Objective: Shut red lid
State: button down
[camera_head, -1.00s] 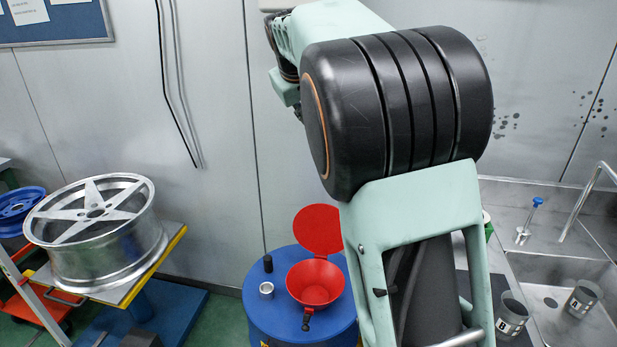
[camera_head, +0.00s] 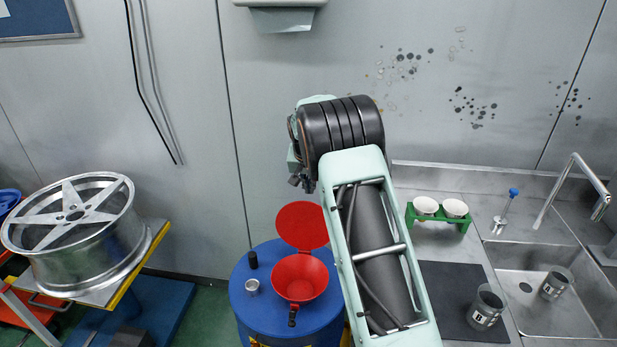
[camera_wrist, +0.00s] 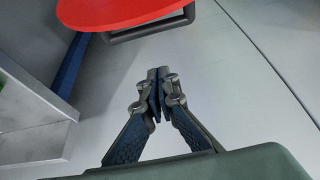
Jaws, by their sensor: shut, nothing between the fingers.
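The round red lid (camera_head: 302,225) stands raised, hinged at the back of the red funnel (camera_head: 299,279), which is open on top of a blue drum (camera_head: 262,310). In the wrist view, a red disc (camera_wrist: 125,12), apparently the lid, shows at the top edge with a dark bar beneath it. My gripper (camera_wrist: 158,74) is shut and empty, its tips just below the bar in that picture. I cannot tell whether they touch it. In the head view, my arm stands right of the lid, and my fingers cannot be made out.
A wheel rim (camera_head: 75,235) lies on a stand at left. At right are a sink (camera_head: 535,305), a dark beaker (camera_head: 485,308) and white bowls in a green holder (camera_head: 440,214).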

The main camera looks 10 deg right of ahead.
aim_at(306, 222)
jog(key=shift+s+a+f+p, duration=0.15)
jog(key=shift+s+f, duration=0.15)
jog(key=shift+s, duration=0.25)
jog(key=shift+s+a+f+p, duration=0.15)
jog(key=shift+s+f, duration=0.1)
jog(key=shift+s, duration=0.3)
jog(key=shift+s+a+f+p, duration=0.15)
jog(key=shift+s+f, duration=0.15)
jog(key=shift+s, duration=0.25)
jog(key=shift+f+b, duration=0.1)
jog(key=shift+b, duration=0.35)
